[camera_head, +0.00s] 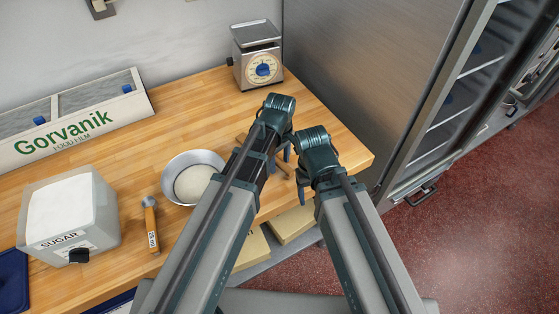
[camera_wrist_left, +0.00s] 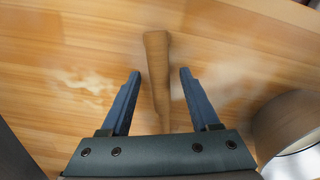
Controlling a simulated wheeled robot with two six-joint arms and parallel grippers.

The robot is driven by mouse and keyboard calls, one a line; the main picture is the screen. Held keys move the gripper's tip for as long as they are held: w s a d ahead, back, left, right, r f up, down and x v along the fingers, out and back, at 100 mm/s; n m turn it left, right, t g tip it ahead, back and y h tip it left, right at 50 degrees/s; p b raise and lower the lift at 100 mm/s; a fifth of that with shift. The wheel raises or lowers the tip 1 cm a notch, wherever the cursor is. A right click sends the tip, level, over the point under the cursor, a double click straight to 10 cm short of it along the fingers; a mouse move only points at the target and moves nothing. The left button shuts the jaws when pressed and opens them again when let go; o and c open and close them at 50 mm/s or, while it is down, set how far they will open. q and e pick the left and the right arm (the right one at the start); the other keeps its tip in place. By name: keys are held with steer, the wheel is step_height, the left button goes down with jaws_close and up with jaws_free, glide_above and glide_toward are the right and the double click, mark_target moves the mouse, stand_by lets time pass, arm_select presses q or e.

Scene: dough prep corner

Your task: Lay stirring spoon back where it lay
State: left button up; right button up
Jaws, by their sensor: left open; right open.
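A wooden stirring spoon (camera_wrist_left: 156,62) appears in the left wrist view, its wider end away from me and its narrower part running down between the fingers. In the head view only pieces of it (camera_head: 284,171) show past my arms. My left gripper (camera_wrist_left: 158,98) is open, with one blue finger on each side of the wood and gaps between; it also shows in the head view (camera_head: 279,158), low over the worktop. My right gripper (camera_head: 316,178) is open near the worktop's front edge, to the right of the left one. The spoon's far part is hidden.
A scale (camera_head: 260,62), sugar bin (camera_head: 75,212), wooden-handled tool (camera_head: 151,228) and film dispenser (camera_head: 78,135) share the wooden worktop (camera_head: 195,115). A metal cabinet (camera_head: 375,70) stands right.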

arm_select(q)
step_height(320, 180, up, 13)
steer(key=p, duration=1.2)
steer(key=shift+p, duration=0.4)
arm_select(e)
step_height(320, 180, up, 13)
steer(key=shift+r, duration=0.15)
arm_select(q)
steer(key=shift+r, duration=0.1)
steer(key=s+a+m, duration=0.5)
steer(key=a+m, duration=0.5)
steer(key=a, duration=0.2)
steer(key=s+d+f+m+b, duration=0.2)
steer(key=s+d+f+b, duration=0.1)
steer(key=d, duration=0.2)
steer(key=s+d+f+m+y+b, duration=0.1)
steer(key=s+d+f+b, duration=0.2)
steer(key=d+f+b, duration=0.1)
steer(key=shift+s+d+m, duration=0.2)
steer(key=shift+d+m, duration=0.2)
steer(key=shift+d, duration=0.25)
arm_select(e)
step_height(320, 180, down, 7)
steer(key=shift+f, duration=0.2)
arm_select(q)
steer(key=shift+f, duration=0.1)
steer(key=shift+c, duration=0.2)
arm_select(e)
steer(key=shift+c, duration=0.2)
